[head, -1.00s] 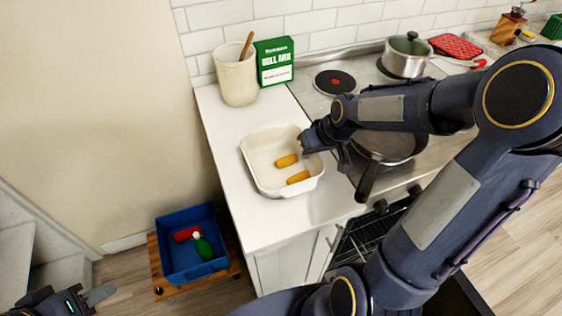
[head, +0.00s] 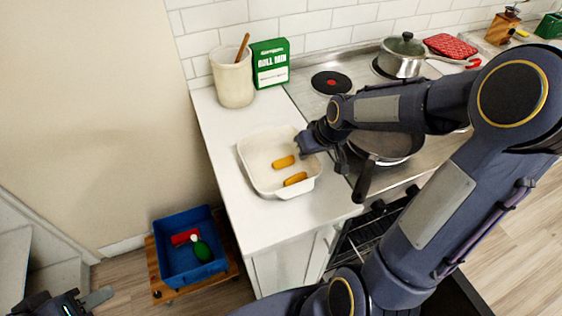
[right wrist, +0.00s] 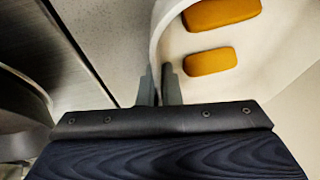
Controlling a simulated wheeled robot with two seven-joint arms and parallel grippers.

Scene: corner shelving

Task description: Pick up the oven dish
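The oven dish (head: 250,172) is a white, roughly rectangular dish on the white counter, with two orange-yellow pieces in it. My right gripper (head: 302,146) is at the dish's right rim in the head view. In the right wrist view, its two fingers (right wrist: 159,86) stand close together on either side of the dish's wall (right wrist: 157,45), shut on it. The dish looks level and I see no clear gap beneath it. My left gripper (head: 98,298) is at the bottom left, far from the dish and partly cut off; its opening is unclear.
A utensil crock (head: 233,82) and a green box (head: 270,65) stand behind the dish. A frying pan (head: 378,152) and a lidded pot (head: 400,62) are on the stove to the right. A blue bin (head: 180,265) sits low at left.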

